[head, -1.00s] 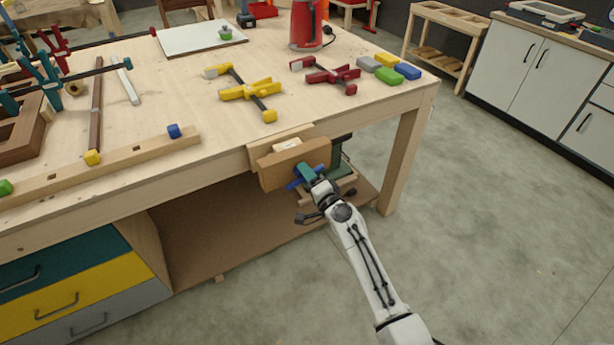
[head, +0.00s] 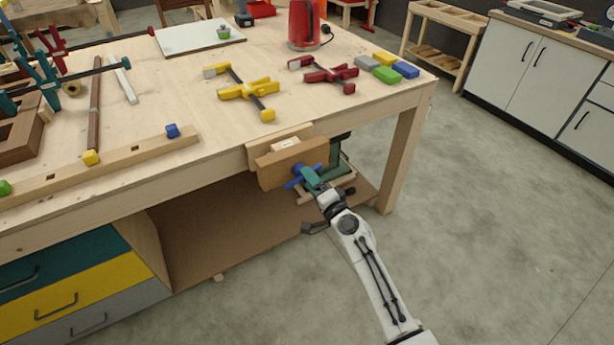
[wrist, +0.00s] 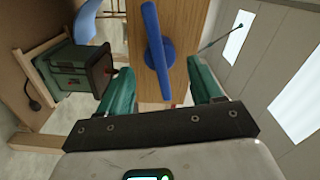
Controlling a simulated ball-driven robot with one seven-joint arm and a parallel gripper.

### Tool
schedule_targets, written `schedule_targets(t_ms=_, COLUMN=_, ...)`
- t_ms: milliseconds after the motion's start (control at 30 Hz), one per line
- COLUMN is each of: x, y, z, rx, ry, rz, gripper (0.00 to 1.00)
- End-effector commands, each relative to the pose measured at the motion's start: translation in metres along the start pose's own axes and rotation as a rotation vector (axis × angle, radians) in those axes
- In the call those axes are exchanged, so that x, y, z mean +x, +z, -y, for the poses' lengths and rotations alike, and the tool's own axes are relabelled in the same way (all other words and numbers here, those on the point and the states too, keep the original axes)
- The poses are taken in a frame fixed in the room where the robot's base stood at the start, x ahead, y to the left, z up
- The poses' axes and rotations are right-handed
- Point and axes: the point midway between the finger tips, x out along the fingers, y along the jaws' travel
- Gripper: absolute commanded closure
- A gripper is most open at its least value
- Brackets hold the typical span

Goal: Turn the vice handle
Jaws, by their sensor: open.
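The vice handle is a blue bar with a round hub, and it shows upright in the wrist view (wrist: 157,50) on the wooden vice jaw (wrist: 180,85). In the head view the vice jaw (head: 280,166) is on the front edge of the workbench, and the blue handle (head: 293,183) is partly hidden behind my gripper. My gripper (head: 309,178) has teal fingers. In the wrist view its fingers (wrist: 162,88) are spread wide, one on each side of the handle's lower end, with nothing between them held. I cannot tell how far the fingertips are from the handle.
A dark green machine (wrist: 80,68) stands left of the vice in the wrist view. The workbench (head: 190,100) carries yellow clamps (head: 248,90), red clamps (head: 330,74) and a red kettle-like object (head: 304,25). The floor (head: 480,200) to the right is clear.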

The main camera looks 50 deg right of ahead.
Motion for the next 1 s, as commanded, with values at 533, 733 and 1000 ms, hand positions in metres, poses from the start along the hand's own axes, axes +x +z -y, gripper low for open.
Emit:
schedule_targets(t_ms=533, x=-0.075, y=0.001, z=-0.001, rx=0.001, ry=0.001, rz=0.001, gripper=0.34)
schedule_targets(t_ms=733, x=-0.076, y=0.0, z=0.0, rx=0.001, ry=0.0, rz=0.001, gripper=0.34)
schedule_targets(t_ms=1000, x=-0.075, y=0.002, z=0.009, rx=-0.043, ry=-0.003, rz=0.024, gripper=0.51)
